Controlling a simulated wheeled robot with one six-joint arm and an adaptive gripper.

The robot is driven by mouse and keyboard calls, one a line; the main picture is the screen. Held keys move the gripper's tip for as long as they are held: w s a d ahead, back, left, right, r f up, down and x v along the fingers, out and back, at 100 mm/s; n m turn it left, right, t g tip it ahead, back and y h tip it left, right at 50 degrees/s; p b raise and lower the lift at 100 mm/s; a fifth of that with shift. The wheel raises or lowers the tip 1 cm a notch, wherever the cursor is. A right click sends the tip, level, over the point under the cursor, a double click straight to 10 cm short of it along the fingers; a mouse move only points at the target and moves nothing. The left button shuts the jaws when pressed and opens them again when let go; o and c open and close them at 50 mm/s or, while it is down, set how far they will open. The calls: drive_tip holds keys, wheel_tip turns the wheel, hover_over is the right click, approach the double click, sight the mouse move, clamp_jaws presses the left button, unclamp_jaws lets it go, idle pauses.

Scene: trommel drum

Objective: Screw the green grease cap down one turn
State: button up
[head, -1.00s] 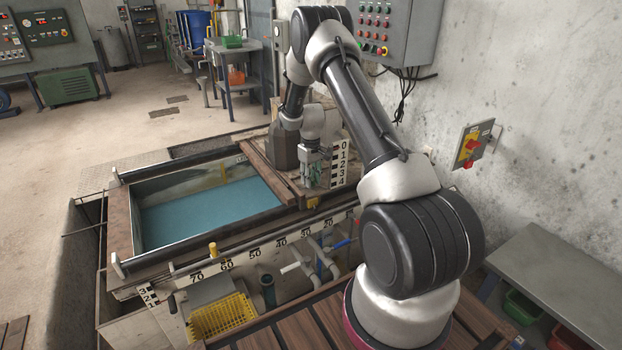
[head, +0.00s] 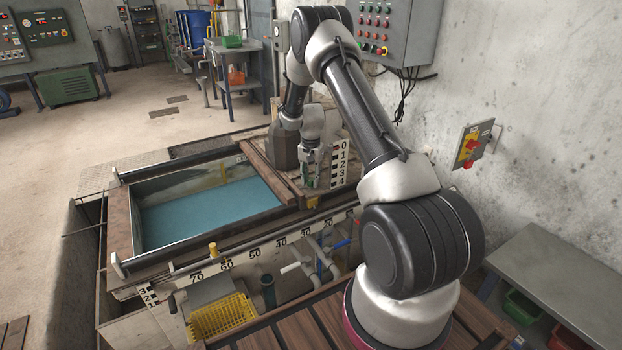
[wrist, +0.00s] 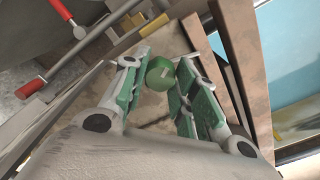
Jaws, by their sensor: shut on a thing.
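The green grease cap (wrist: 160,73) shows in the wrist view between the tips of my gripper, with a pale mark on its top. My gripper (wrist: 162,82) has green-padded fingers on both sides of the cap and is shut on it. In the head view my gripper (head: 309,180) points down at the wooden end deck of the tank, beside the black and white number scale. The cap is too small and too covered to make out clearly there.
The blue-water tank (head: 118,262) lies left of my gripper. The number scale (head: 340,163) stands close on its right. In the wrist view, red-ended levers (wrist: 30,88) and pipes lie at upper left. A control box (head: 405,30) hangs on the wall.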

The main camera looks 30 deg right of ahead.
drive_tip(key=m, duration=0.5)
drive_tip(key=shift+m, duration=0.3)
drive_tip(key=m, duration=1.2)
drive_tip(key=shift+m, duration=0.3)
drive_tip(key=m, duration=0.5)
drive_tip(key=shift+m, duration=0.3)
